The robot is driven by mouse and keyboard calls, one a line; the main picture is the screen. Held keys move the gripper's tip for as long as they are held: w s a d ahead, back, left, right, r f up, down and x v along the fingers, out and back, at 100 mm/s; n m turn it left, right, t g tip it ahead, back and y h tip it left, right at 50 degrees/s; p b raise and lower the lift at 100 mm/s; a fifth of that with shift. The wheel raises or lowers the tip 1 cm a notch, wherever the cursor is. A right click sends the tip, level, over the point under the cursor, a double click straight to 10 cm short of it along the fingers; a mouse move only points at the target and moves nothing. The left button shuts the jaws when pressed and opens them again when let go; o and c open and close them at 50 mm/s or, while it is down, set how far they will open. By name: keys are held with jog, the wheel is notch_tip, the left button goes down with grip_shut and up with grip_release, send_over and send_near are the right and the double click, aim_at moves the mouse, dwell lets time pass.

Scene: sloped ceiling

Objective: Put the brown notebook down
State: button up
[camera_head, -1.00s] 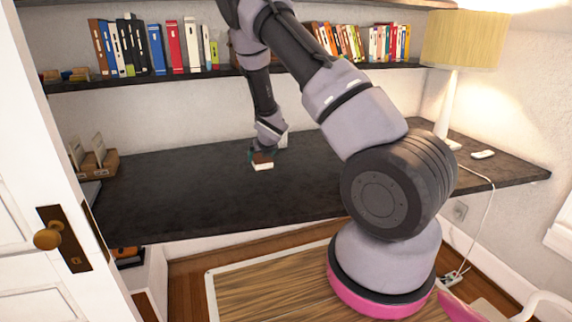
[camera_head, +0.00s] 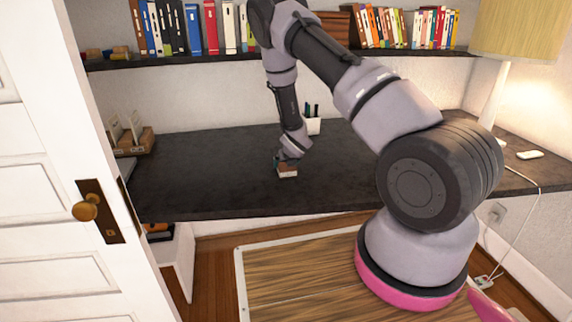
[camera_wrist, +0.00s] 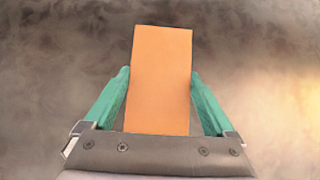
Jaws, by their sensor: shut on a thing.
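The brown notebook (camera_wrist: 160,75) is between the two green fingers of my gripper (camera_wrist: 160,98) in the wrist view, its orange-brown cover facing the camera. My gripper is shut on it. In the head view the notebook (camera_head: 287,171) is small, with a pale page edge facing the front, and my gripper (camera_head: 285,163) is above it. It is at or just over the dark desk top (camera_head: 210,185); I cannot tell whether it touches. My gripper hides part of it.
A white pen cup (camera_head: 313,126) stands behind my gripper. A wooden holder (camera_head: 136,142) is at the desk's left end. A lamp (camera_head: 497,90) and a small white object (camera_head: 530,154) are at the right. A shelf (camera_head: 190,57) with books runs above. The desk left of my gripper is clear.

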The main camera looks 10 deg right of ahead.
jog(key=o, duration=1.4)
jog(key=shift+f, duration=0.1)
